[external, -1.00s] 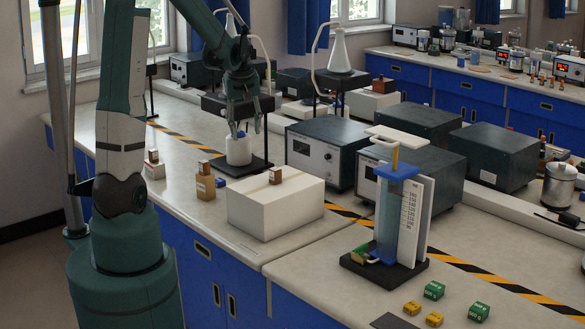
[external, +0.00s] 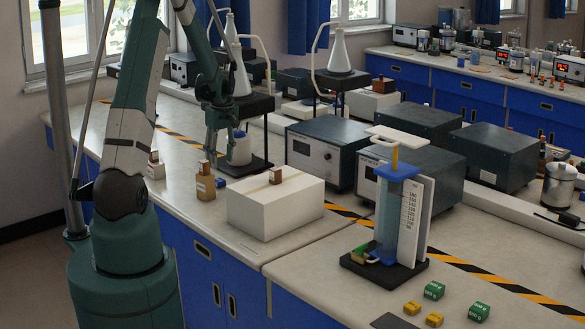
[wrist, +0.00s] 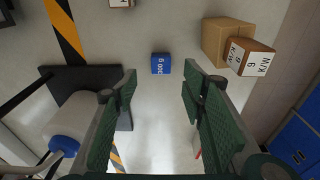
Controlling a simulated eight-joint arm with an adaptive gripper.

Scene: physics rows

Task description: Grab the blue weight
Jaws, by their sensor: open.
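The blue weight (wrist: 160,63) is a small blue block with white lettering. It lies on the bench top, between and beyond my fingertips in the wrist view. In the external view the blue weight (external: 220,182) shows as a small blue patch beside a tan block. My gripper (wrist: 159,78) is open, with nothing between its fingers. In the external view my gripper (external: 218,158) points down above the bench near the blue weight, apart from it.
A tan block with a brown one on it (wrist: 224,43) is right of the weight in the wrist view. A white bottle with a blue cap (wrist: 75,118) and a black stand base (wrist: 122,117) are at left. A white box (external: 262,212) stands nearby.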

